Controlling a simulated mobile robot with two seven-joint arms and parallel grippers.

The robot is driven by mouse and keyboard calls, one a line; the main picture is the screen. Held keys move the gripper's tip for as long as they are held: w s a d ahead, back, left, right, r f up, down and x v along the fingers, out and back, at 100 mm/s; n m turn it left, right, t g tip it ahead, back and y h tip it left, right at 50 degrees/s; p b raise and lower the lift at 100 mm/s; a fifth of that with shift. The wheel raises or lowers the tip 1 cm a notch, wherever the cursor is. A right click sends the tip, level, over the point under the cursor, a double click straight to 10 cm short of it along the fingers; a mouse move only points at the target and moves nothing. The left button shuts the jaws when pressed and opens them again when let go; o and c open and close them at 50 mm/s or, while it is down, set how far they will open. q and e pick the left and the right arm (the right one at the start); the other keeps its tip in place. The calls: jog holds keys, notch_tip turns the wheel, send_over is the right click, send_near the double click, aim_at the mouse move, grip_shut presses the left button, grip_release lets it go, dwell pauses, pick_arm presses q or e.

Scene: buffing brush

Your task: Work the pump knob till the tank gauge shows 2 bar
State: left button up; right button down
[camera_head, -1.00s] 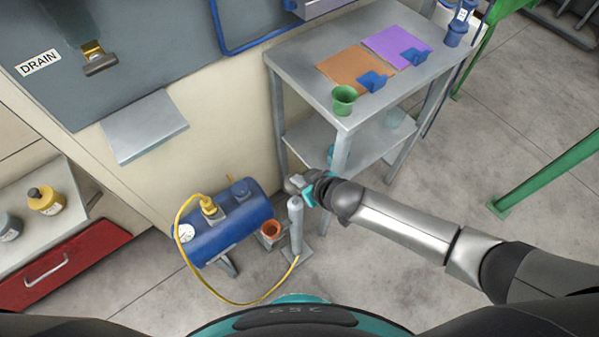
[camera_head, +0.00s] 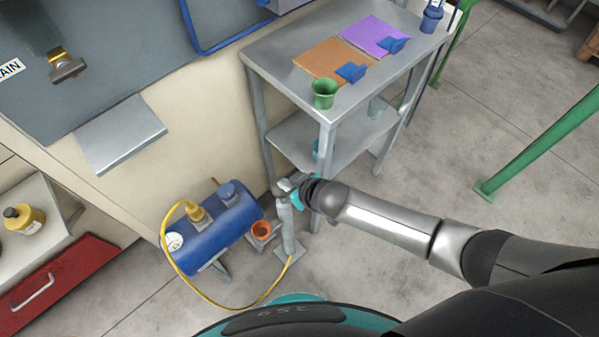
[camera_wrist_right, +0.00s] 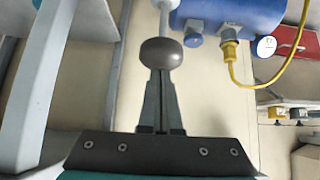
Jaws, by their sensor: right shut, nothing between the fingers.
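The blue tank (camera_head: 212,232) lies on the floor by the wall. Its white gauge (camera_head: 175,241) is on its left end; the reading is too small to make out. The grey upright pump (camera_head: 288,228) stands right of the tank. In the wrist view the round brown pump knob (camera_wrist_right: 160,53) sits just beyond the tips of my right gripper (camera_wrist_right: 160,75), on a pale rod. The right gripper (camera_head: 289,187) is shut and empty at the pump's top. I cannot tell whether the tips touch the knob. The gauge also shows in the wrist view (camera_wrist_right: 266,46). My left gripper is not in view.
A yellow hose (camera_head: 213,301) loops across the floor from tank to pump. A grey table (camera_head: 270,70) with a green cup (camera_head: 325,92) stands behind the pump. A red drawer (camera_head: 55,284) is at left.

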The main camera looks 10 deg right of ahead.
notch_tip(320, 180, up, 3)
jog(key=p, duration=0.3)
jog(key=shift+r, duration=0.15)
jog(key=p+v, duration=0.3)
jog(key=v, duration=0.7)
jog(key=shift+w+a, duration=0.1)
jog(key=shift+w, duration=0.05)
dwell(1.1)
